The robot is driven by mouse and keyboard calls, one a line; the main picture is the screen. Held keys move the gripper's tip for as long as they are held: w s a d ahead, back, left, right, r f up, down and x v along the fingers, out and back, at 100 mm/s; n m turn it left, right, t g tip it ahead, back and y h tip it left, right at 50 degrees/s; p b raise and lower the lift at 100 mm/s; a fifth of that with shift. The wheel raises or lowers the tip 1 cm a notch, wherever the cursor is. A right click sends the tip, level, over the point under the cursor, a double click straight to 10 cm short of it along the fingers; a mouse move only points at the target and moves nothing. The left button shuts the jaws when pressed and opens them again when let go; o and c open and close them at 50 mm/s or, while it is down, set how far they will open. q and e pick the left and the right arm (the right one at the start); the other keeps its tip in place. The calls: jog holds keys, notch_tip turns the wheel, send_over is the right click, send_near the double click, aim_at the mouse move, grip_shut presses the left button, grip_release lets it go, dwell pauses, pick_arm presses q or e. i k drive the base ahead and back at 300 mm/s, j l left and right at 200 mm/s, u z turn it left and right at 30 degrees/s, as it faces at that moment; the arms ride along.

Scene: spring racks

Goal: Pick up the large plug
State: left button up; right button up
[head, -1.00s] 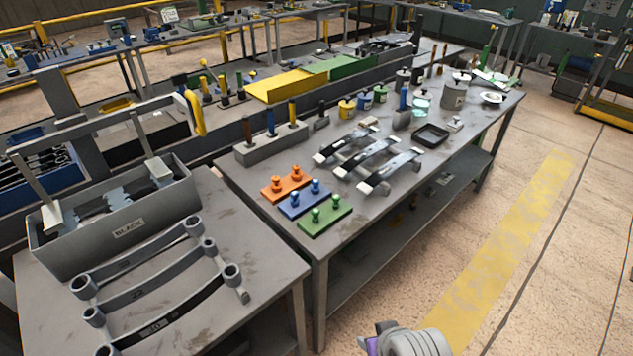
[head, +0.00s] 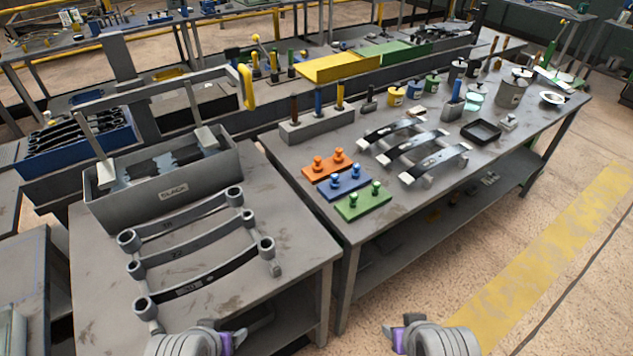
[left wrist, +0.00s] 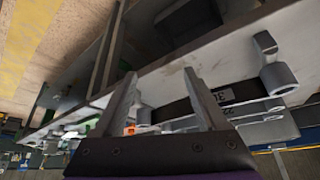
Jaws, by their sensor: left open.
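I cannot tell for sure which item is the large plug. Pairs of upright knobbed pegs stand on an orange plate (head: 325,170), a blue plate (head: 345,187) and a green plate (head: 350,210) at the right table's near left corner. Behind them a grey block (head: 300,131) holds several handled rods. My left gripper (left wrist: 160,85) is open and empty in the left wrist view, by the near table with the leaf springs, apart from the plates. In the head view only my wrists show at the bottom edge; the right gripper's jaws cannot be made out.
A grey bin marked BLACK (head: 170,200) and several leaf springs (head: 200,265) occupy the left table (head: 300,235). More springs (head: 425,160), a black tray (head: 480,131) and several cans lie on the right table. A gap separates the tables; floor at right is clear.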

aim_at(318, 166)
jog(key=l+z, duration=0.1)
jog(key=z, duration=0.95)
jog(key=i+l+z, duration=0.7)
jog(key=i+u, duration=0.2)
jog(key=u, duration=0.2)
jog(key=i+l+u, duration=0.1)
jog(key=u, duration=0.25)
jog(key=i+l+u, duration=0.15)
jog(key=u, duration=0.25)
jog(key=i+l+u, duration=0.2)
jog(key=u, duration=0.15)
jog(key=i+u, duration=0.1)
jog(key=u, duration=0.8)
jog(key=i+l+u, duration=0.15)
jog(key=u, duration=0.7)
jog(key=i+l+u, duration=0.15)
jog(key=u, duration=0.25)
jog(key=i+l+u, duration=0.15)
jog(key=u, duration=0.3)
jog(key=i+l+u, duration=0.1)
jog(key=l+u, duration=0.15)
jog(key=u, duration=0.15)
